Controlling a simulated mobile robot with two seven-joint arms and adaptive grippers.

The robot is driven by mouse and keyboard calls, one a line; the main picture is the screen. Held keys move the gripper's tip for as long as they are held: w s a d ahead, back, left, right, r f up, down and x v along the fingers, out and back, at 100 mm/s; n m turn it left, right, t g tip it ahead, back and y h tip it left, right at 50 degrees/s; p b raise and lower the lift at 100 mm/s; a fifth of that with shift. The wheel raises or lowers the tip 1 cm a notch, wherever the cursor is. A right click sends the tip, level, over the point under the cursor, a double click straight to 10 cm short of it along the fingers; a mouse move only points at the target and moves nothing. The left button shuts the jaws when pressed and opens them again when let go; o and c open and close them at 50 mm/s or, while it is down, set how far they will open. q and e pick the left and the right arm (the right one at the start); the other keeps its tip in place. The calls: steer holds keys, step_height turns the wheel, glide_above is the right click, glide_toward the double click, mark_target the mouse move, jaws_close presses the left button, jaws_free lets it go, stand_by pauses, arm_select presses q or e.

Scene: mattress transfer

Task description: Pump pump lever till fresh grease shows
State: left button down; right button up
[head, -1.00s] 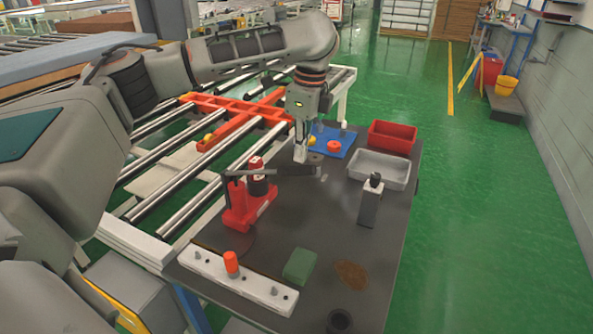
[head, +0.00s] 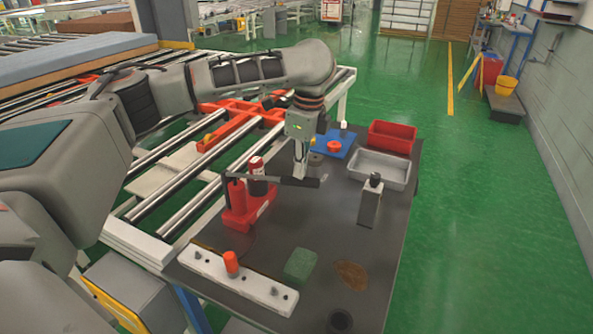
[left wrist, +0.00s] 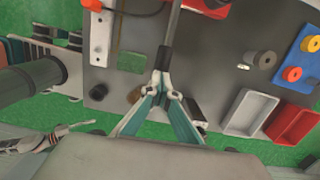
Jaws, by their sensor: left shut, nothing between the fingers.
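The red grease pump (head: 236,218) stands on the dark table (head: 320,225), with its dark lever (head: 270,180) reaching out to the right, nearly level. My left gripper (head: 299,176) points down at the lever's outer part, its fingers shut and empty. The fingertips seem to touch the lever; exact contact is unclear. In the left wrist view the closed fingers (left wrist: 162,80) meet the end of the lever (left wrist: 173,35). A white bar (head: 205,271) with an orange cap (head: 231,262) and small fittings lies in front of the pump. No grease bead can be made out. My right gripper is out of view.
A green pad (head: 299,264), a brown stain (head: 351,274), and a dark round cup (head: 340,321) are near the front. Rollers (head: 170,200) lie left.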

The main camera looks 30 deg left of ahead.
arm_select(q)
steer(key=shift+f, duration=1)
steer(key=shift+d+r, duration=0.2)
steer(key=shift+d, duration=0.3)
steer(key=shift+w+d+r, duration=0.1)
steer(key=shift+d+r, duration=0.05)
steer(key=shift+d, duration=0.4)
steer(key=shift+w+d+r, duration=0.1)
steer(key=shift+d+r, duration=0.05)
steer(key=shift+d, duration=0.35)
steer(key=shift+r, duration=0.15)
step_height(320, 180, up, 12)
steer(key=d, duration=0.1)
steer(key=shift+d, duration=0.1)
